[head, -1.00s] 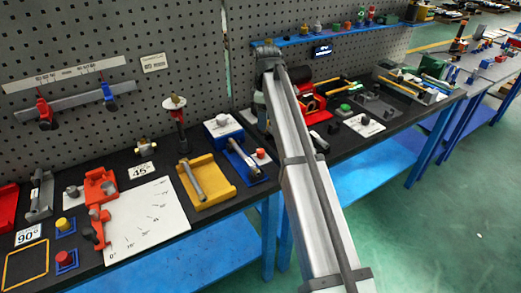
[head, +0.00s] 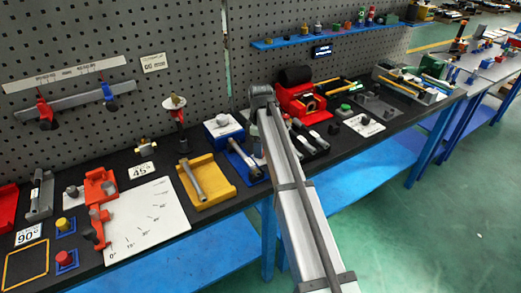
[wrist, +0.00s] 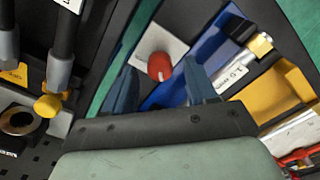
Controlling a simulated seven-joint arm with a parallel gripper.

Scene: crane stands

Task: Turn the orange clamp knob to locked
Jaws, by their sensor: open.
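An orange-red round knob (wrist: 160,66) with a pale pointer mark sits on a whitish plate (wrist: 144,50) in the wrist view. Beside it is a blue tray (wrist: 208,62) holding a metal rod with a tag. My gripper (wrist: 160,78) is open, and its two dark blue fingers appear on either side of the knob. I cannot tell how far they are above it, and no contact shows. In the head view my arm covers the knob and the gripper; the blue tray (head: 236,150) shows just left of the arm.
A yellow tray (head: 213,190) with a rod lies left of the blue tray; it also shows in the wrist view (wrist: 270,95). A red fixture (head: 290,100) and tools lie right of my arm. A white angle sheet (head: 150,225) lies on the bench's left part.

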